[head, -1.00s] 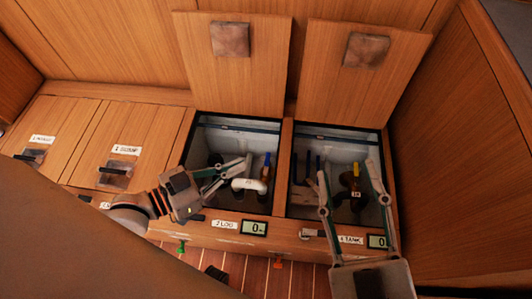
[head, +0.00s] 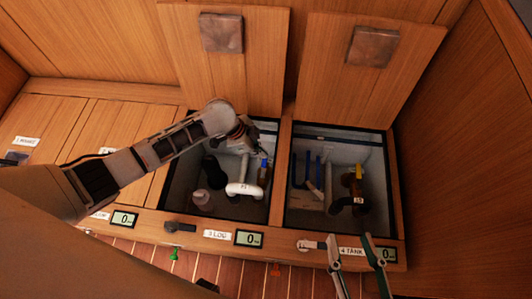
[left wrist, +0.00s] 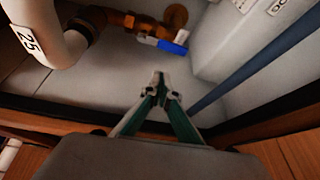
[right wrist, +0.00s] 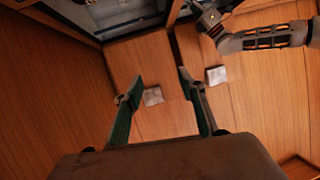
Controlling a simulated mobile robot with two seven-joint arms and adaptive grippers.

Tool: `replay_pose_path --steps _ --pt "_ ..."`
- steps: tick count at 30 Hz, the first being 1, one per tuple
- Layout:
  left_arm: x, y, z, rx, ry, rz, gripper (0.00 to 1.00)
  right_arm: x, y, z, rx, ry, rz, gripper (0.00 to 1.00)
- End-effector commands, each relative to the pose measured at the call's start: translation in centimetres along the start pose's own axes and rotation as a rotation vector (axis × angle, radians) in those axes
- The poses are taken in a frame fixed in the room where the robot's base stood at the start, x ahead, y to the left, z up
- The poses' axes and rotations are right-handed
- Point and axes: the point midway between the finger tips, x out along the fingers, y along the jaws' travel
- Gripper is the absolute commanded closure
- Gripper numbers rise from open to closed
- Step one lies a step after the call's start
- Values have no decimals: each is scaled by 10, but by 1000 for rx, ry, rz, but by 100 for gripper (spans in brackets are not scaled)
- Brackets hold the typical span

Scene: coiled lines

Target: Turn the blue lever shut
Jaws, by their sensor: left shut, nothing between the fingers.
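The blue lever (head: 264,165) is in the open bin marked 3 LOG, at the right of a white elbow pipe (head: 243,189). In the left wrist view the blue lever (left wrist: 172,47) sits on a brass valve (left wrist: 143,24). My left gripper (left wrist: 160,82) is shut and empty, below the lever in that view and apart from it. In the head view its fingers are mostly hidden by my wrist over the bin's back part. My right gripper (head: 352,242) is open and empty at the front edge of the 4 TANK bin; it also shows in the right wrist view (right wrist: 157,86).
The 4 TANK bin holds a yellow lever (head: 359,171), a dark pipe (head: 347,203) and blue lines (head: 307,168). Two raised lids (head: 222,65) stand behind the bins. A wooden divider (head: 281,175) separates the bins. Displays (head: 249,239) line the front edge.

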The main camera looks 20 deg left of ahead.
Motion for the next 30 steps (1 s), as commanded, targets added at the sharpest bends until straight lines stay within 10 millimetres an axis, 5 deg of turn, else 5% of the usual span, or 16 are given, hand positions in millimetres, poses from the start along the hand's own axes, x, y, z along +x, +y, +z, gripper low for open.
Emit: replay_pose_path --steps 11,24,30 --pt "-2 -20 -4 121 -97 95 100 -9 6 28 99 -61 21 60" --pt "72 -9 7 116 -98 101 100 -4 -37 45 492 -23 -14 60" --pt "88 -12 6 119 -96 94 100 -2 -46 42 619 5 -15 60"
